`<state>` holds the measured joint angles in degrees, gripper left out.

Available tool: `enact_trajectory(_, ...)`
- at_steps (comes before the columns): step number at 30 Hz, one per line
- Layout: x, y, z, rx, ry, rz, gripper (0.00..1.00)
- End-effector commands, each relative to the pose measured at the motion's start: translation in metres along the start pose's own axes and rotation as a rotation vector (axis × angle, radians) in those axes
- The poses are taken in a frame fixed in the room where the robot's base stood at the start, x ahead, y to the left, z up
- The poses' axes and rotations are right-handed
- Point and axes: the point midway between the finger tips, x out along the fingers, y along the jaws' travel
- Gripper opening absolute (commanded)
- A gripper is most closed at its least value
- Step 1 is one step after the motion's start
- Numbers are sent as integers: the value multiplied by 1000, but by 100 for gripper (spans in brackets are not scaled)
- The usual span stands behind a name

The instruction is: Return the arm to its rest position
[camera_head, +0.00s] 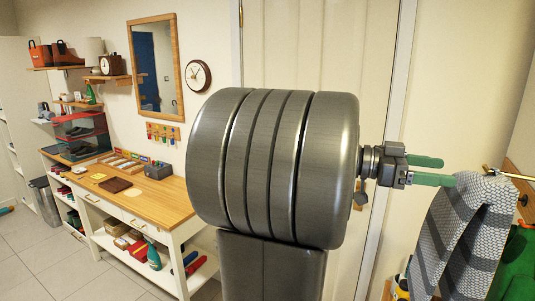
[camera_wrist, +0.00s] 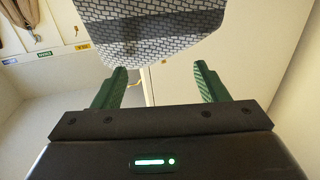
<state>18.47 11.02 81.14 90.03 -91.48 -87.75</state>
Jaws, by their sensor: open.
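My gripper (camera_head: 438,171) is at the right in the head view, with its two green fingers apart and nothing between them. It points right, toward a grey patterned cloth (camera_head: 468,232) that hangs from a wall rail. In the wrist view my gripper (camera_wrist: 160,88) shows both green fingers spread wide, and the cloth (camera_wrist: 150,30) hangs beyond the fingertips. I cannot tell whether a fingertip touches the cloth. My large grey arm link fills the middle of the head view and hides part of the door.
A wooden-topped bench (camera_head: 150,195) with drawers and shelves stands at the left. A mirror (camera_head: 156,66) and a clock (camera_head: 198,76) hang above it. A white door (camera_head: 300,45) is behind my arm. A green item (camera_head: 515,265) is at the far right. The floor at lower left is mostly clear.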

Motion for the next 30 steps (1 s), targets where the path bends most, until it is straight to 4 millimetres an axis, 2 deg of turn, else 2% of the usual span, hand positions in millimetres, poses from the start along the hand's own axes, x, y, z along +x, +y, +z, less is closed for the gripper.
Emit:
enact_trajectory(9,53,1,-2,-2,-1,4,67)
enact_trajectory(15,76,0,-1,-2,-1,2,67)
enact_trajectory(18,82,0,0,-2,-1,1,67)
enact_trajectory(30,79,-1,-5,-1,0,-1,67)
